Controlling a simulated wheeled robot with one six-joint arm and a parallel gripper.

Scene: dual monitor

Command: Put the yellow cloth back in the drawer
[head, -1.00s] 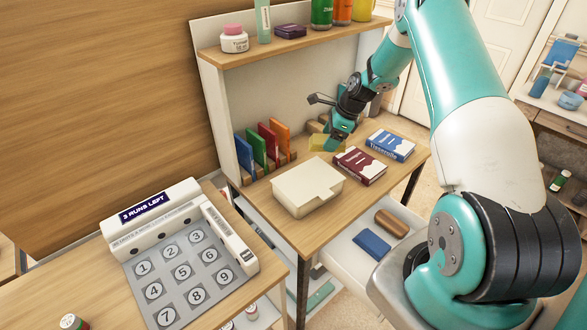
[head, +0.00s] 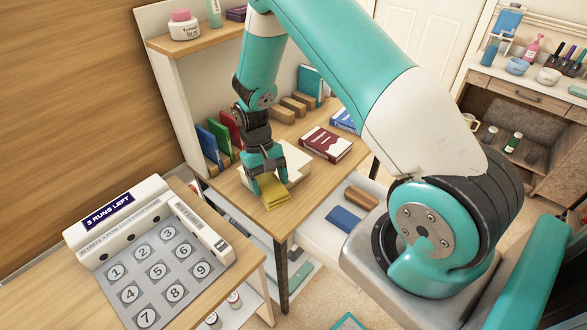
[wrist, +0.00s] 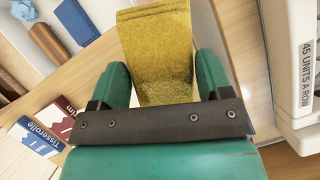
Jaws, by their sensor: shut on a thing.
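The yellow cloth (head: 277,198) is folded and held between the fingers of my gripper (head: 271,186). It is above the front part of the desk in the head view, in front of a white box. In the wrist view the cloth (wrist: 160,50) stands out between the two green fingers of my gripper (wrist: 160,90). The white drawer (head: 314,230) under the desk is pulled open, to the right of my gripper in the head view. A blue folded item (head: 343,219) and a brown roll (head: 362,197) lie in it.
The white box (head: 291,160) is partly hidden behind my gripper. A dark red book (head: 326,144) and a blue book (head: 345,120) lie further back on the desk (head: 270,225). A keypad board (head: 158,270) stands on the left table.

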